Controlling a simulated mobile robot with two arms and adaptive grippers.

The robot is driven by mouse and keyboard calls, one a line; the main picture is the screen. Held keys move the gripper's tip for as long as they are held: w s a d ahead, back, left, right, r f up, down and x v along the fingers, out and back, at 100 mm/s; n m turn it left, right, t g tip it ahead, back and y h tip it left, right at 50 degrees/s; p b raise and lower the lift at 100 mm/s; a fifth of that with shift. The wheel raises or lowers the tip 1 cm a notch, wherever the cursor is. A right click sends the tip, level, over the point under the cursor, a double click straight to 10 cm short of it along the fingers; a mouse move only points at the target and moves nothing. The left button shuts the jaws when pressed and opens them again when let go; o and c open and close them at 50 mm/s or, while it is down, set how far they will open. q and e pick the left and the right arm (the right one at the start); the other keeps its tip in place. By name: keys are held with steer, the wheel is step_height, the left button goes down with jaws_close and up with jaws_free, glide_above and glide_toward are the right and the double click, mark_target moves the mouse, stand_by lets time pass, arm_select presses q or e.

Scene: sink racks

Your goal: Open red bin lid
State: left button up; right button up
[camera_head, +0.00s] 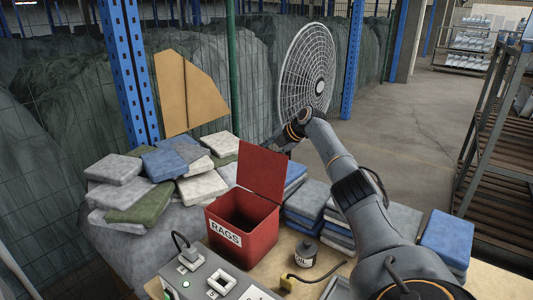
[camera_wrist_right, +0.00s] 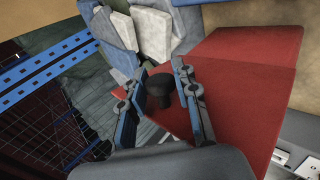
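The red bin (camera_head: 262,238) stands on the table with a white "RAGS" label on its front. Its red lid (camera_head: 263,172) is raised to about upright at the back edge, and the dark inside of the bin shows. My right gripper (camera_head: 284,140) is behind the lid's upper right edge, partly hidden in the head view. In the right wrist view, a black knob (camera_wrist_right: 160,88) on the red lid sits between my two fingers. The fingers are apart, with visible gaps beside the knob. My left gripper is in neither view.
Folded rags (camera_head: 150,185) are piled left of the bin, and more stacks (camera_head: 310,200) stand to its right. A wire fan guard (camera_head: 308,75) stands behind.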

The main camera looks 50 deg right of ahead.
steer(key=o, duration=0.3)
steer(key=shift+d, duration=0.1)
steer(key=shift+o, duration=0.2)
steer(key=v, duration=1.2)
steer(key=shift+d, duration=0.1)
